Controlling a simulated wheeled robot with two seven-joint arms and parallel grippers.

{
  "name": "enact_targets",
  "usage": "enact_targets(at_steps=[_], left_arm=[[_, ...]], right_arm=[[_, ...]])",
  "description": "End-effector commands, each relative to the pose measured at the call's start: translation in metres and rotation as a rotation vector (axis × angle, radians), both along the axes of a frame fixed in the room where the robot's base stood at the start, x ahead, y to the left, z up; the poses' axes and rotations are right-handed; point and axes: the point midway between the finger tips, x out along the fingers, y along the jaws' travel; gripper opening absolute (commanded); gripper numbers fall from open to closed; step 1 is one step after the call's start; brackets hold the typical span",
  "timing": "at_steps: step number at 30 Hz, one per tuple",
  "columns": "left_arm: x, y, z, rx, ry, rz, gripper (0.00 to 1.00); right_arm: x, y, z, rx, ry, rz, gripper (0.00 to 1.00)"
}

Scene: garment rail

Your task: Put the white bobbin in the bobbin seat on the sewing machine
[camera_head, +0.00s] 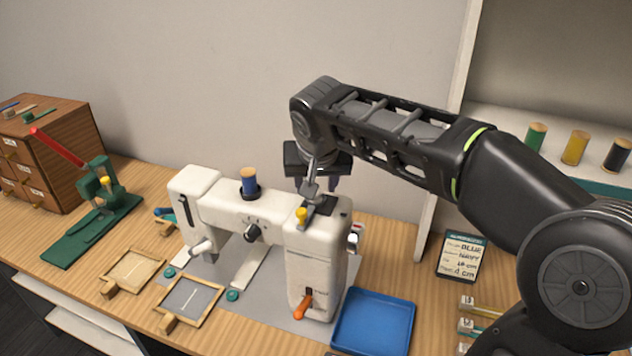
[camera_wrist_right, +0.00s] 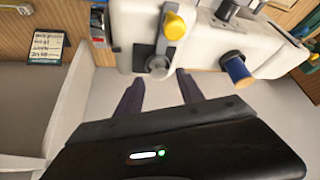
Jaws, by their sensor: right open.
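The white sewing machine (camera_head: 312,255) stands on the table in the middle of the head view. My right gripper (camera_head: 318,184) is above the machine's right end, pointing down, open. In the right wrist view its two dark fingers (camera_wrist_right: 160,88) are apart with nothing visibly held between them. A small grey round part (camera_wrist_right: 157,67) sits on the machine just beyond the fingertips, near a yellow knob (camera_wrist_right: 174,25); I cannot tell whether it is the seat or a bobbin. I cannot make out the white bobbin clearly. My left gripper is out of view.
A blue spool (camera_head: 249,182) stands on the machine's top. A blue tray (camera_head: 373,321) lies right of the machine, empty. Small wooden frames (camera_head: 190,300) lie in front. A green press with a red handle (camera_head: 95,195) and a wooden drawer cabinet (camera_head: 45,150) are at left.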

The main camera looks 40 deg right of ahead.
Motion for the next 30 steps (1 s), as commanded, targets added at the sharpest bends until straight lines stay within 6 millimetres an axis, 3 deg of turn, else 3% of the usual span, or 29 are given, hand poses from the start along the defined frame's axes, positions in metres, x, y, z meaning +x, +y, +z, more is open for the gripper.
enact_targets(at_steps=[2,6,18,30], left_arm=[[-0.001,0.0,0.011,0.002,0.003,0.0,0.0],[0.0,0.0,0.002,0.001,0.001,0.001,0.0],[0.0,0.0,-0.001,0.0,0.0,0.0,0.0],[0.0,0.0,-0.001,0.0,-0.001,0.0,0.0]], right_arm=[[0.0,0.0,0.012,-0.001,-0.001,0.0,0.45],[-0.012,0.008,0.031,0.0,-0.006,0.0,0.45],[-0.045,0.029,0.1,0.0,-0.001,0.0,0.45],[-0.051,0.032,0.11,0.0,0.0,0.0,0.45]])
